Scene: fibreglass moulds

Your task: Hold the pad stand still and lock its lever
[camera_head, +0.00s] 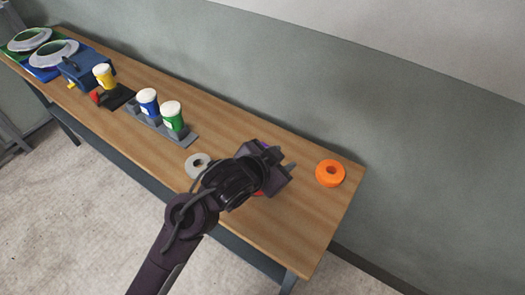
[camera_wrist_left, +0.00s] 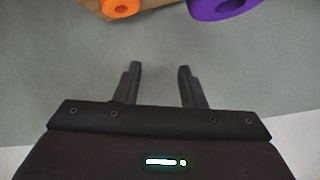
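I cannot tell for certain which thing is the pad stand. A small red part (camera_head: 262,192) shows beside my left gripper, and the wrist hides most of what is there. A black base (camera_head: 120,97) with a red part (camera_head: 96,96) at its left lies farther left on the table. My left gripper (camera_head: 282,161) is over the right part of the table, left of an orange ring (camera_head: 330,173). In the left wrist view my left gripper (camera_wrist_left: 158,68) has its fingers apart with nothing between them. A purple ring (camera_wrist_left: 222,6) shows beyond them. My right gripper is in no view.
A grey ring (camera_head: 198,165) lies left of my wrist. Blue (camera_head: 148,102) and green (camera_head: 172,115) tubs stand on a grey tray (camera_head: 190,139). A yellow tub (camera_head: 104,77), blue box (camera_head: 84,68) and round moulds (camera_head: 54,53) are farther left. The wooden table (camera_head: 300,225) is bare at its near right.

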